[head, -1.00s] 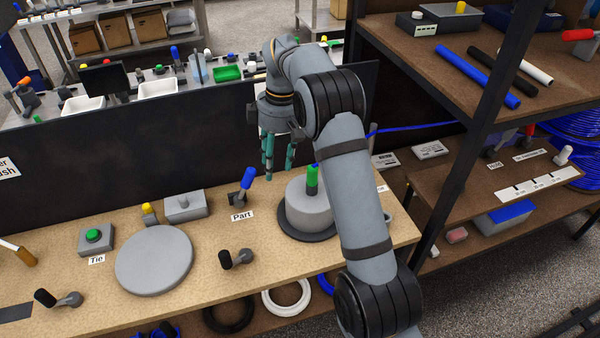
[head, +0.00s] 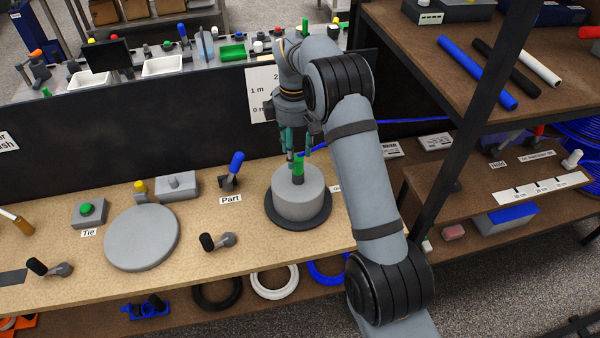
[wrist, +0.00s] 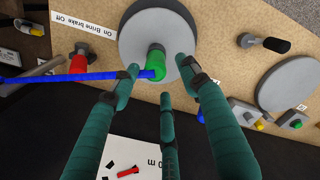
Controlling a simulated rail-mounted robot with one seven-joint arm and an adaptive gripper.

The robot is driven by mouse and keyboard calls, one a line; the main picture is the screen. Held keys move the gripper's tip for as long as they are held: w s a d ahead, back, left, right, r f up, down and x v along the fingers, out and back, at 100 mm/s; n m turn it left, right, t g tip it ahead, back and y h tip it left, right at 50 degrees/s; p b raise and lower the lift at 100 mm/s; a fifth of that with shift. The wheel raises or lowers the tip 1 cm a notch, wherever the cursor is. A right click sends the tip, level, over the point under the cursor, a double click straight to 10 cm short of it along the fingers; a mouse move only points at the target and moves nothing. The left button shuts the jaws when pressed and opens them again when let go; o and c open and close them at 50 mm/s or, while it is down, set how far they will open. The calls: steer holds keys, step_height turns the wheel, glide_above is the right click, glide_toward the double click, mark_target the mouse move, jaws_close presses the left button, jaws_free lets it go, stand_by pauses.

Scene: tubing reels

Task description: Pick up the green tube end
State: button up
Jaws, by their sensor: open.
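The green tube end (head: 298,164) stands upright on top of a round grey drum (head: 298,198) at the right of the bench. In the wrist view the green end (wrist: 156,62) shows with a blue tube (wrist: 75,77) running to it from the left. My gripper (head: 296,153) is open, pointing down, with its teal fingers close above and around the green end in the head view. In the wrist view the fingertips of my gripper (wrist: 160,72) spread on either side of it. Whether any finger touches it I cannot tell.
A dark panel (head: 100,120) stands behind the bench. A blue-handled lever (head: 234,168) by the "Part" label and a black-knobbed lever (head: 217,241) stand left of the drum. A grey disc (head: 142,237) lies further left. A shelf post (head: 470,130) rises at the right.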

mark_target(297, 164)
steer(key=shift+s+d+f+p, duration=0.1)
steer(key=shift+f+p, duration=0.35)
steer(key=shift+f, duration=0.2)
step_height(297, 164, down, 4)
steer(key=shift+d+f+p, duration=0.1)
steer(key=shift+p, duration=0.6)
steer(key=c, duration=0.3)
steer(key=c, duration=0.8)
jaws_close()
